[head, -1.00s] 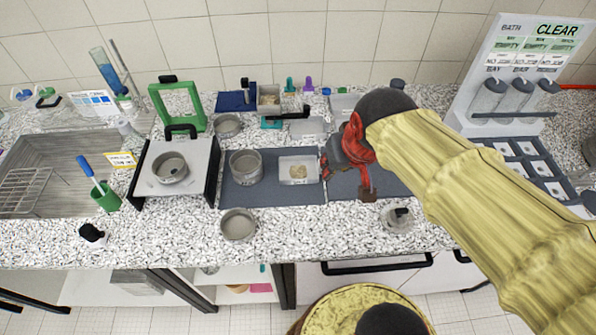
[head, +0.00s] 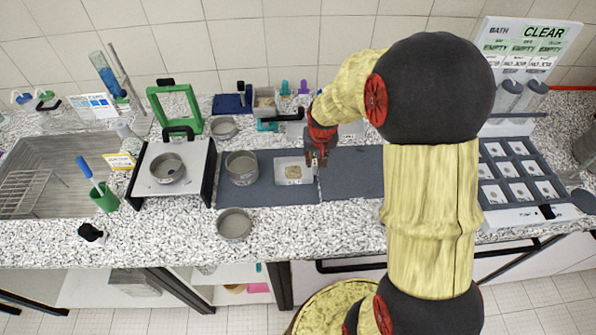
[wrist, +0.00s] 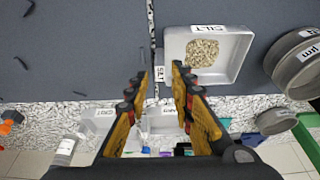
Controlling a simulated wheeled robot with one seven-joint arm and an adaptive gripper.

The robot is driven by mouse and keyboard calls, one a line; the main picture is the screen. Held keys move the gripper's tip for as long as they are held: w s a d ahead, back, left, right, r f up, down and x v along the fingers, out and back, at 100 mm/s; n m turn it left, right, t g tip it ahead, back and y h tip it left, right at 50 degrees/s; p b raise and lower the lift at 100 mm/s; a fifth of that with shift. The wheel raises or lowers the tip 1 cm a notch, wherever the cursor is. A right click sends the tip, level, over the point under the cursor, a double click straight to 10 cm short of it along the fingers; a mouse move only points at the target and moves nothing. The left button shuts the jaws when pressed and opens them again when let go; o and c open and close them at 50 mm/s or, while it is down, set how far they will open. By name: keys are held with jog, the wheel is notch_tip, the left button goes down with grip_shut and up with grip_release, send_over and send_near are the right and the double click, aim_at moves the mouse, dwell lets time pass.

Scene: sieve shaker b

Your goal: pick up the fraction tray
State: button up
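The fraction tray (head: 285,180) is a small pale open tray with a tan heap of grains and a label on its rim. It lies on the dark mat, right of a round metal sieve (head: 242,168). In the wrist view the tray (wrist: 235,72) reads "SILT". My gripper (head: 318,160) hangs by the tray's right edge in the head view.
A shaker with a sieve (head: 167,168) stands left, and a loose sieve pan (head: 234,225) sits in front. A large rack (head: 520,180) is at the right.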

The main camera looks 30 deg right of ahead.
aim_at(314, 162)
jog(key=b+x, duration=0.1)
jog(key=x, duration=0.4)
jog(key=shift+w+r, duration=0.1)
jog(key=shift+w, duration=0.05)
grip_shut()
dwell(0.4)
